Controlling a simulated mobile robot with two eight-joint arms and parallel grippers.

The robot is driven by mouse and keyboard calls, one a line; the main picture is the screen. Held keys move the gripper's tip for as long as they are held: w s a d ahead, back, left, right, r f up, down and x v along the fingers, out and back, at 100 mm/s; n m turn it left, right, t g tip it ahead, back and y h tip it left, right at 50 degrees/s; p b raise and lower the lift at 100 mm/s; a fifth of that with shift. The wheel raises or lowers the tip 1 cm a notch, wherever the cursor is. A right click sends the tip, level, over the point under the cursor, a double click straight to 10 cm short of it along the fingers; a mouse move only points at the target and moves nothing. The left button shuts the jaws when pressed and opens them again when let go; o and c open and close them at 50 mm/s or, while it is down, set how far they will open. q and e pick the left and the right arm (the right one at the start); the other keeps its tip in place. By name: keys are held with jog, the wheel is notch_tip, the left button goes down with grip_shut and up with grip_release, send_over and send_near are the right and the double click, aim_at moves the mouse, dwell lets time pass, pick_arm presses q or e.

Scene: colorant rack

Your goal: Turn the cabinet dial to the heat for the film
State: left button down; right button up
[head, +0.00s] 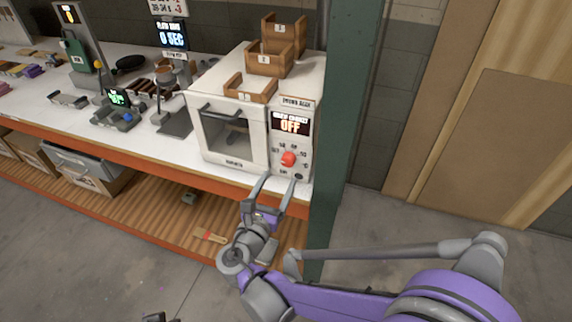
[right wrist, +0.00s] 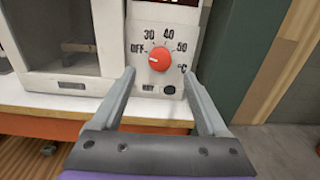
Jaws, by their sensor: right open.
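The white cabinet (head: 262,150) stands at the right end of the bench, its window door at the left and its control panel at the right. Its red dial (head: 288,159) sits below a display (head: 291,123) that reads OFF. In the right wrist view the dial (right wrist: 159,59) has marks OFF, 30, 40, 50 and °C around it, and its white pointer mark faces left, toward OFF. My right gripper (head: 279,180) is open and empty, just in front of and below the dial, fingers pointing at the panel. The right wrist view shows the gripper (right wrist: 158,73) with a fingertip low on each side of the dial, apart from it.
Wooden trays (head: 250,90) sit on top of the cabinet. A green post (head: 347,110) stands close to its right. A stand with a display (head: 174,95) and a small device (head: 118,110) are on the bench to the left. A wooden shelf (head: 150,205) lies below the bench.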

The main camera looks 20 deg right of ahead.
aim_at(287, 163)
jog(key=x, duration=0.6)
jog(key=shift+w+d, duration=0.2)
jog(key=shift+w, duration=0.05)
grip_shut()
